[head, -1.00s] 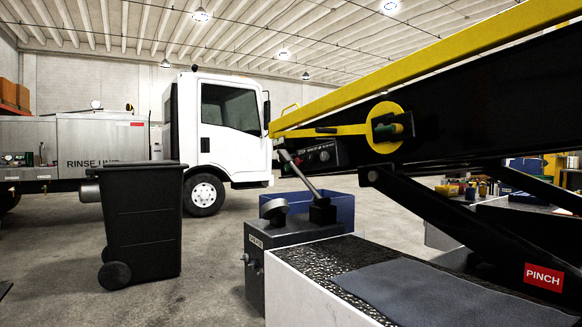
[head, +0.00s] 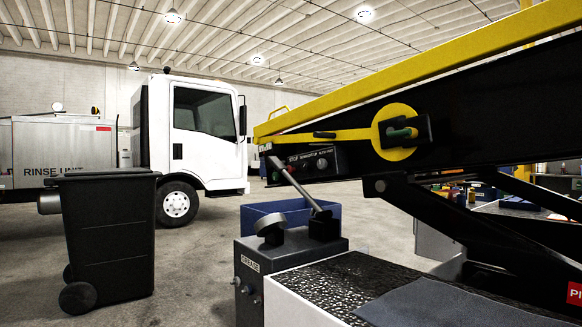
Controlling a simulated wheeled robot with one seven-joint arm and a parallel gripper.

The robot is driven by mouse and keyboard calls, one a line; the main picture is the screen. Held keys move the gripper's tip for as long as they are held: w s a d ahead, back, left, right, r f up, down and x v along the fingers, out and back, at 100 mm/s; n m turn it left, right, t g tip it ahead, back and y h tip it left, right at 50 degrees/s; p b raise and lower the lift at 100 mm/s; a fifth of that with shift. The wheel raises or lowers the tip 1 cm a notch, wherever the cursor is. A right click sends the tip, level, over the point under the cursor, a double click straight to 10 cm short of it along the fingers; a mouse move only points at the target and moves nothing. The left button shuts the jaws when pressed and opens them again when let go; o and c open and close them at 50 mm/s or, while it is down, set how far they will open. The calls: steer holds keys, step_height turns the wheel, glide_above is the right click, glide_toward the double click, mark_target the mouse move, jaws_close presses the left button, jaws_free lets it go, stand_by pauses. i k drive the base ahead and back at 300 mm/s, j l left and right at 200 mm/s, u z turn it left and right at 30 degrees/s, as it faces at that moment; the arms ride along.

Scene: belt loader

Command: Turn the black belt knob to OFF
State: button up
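A small round black knob (head: 322,163) sits on a dark control box (head: 304,165) with small pale lettering. The box is at the lower left end of the belt loader's black side, under the yellow rail (head: 400,86). The knob is small here, and I cannot tell which position it points to. A yellow disc (head: 381,129) with a black and green fitting is to the right of the box. My gripper is not in view.
A grey grease box (head: 290,258) with a slanted metal lever (head: 295,187) stands below the control box; the lever's top passes near the box. A blue bin (head: 270,212) is behind it. A black wheeled bin (head: 108,240) stands left. Open floor (head: 195,270) lies between.

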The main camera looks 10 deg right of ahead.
mark_target(306, 166)
steer(key=i+j, duration=1.2)
steer(key=j, duration=0.2)
steer(key=i+j, duration=0.6)
steer(key=i+j+z, duration=0.2)
steer(key=z, duration=0.15)
steer(key=i+j+z, duration=0.1)
steer(key=j+z, duration=0.2)
steer(key=j, duration=0.15)
steer(key=i+j+z, duration=0.15)
steer(key=j+z, duration=0.55)
steer(key=i+j, duration=0.05)
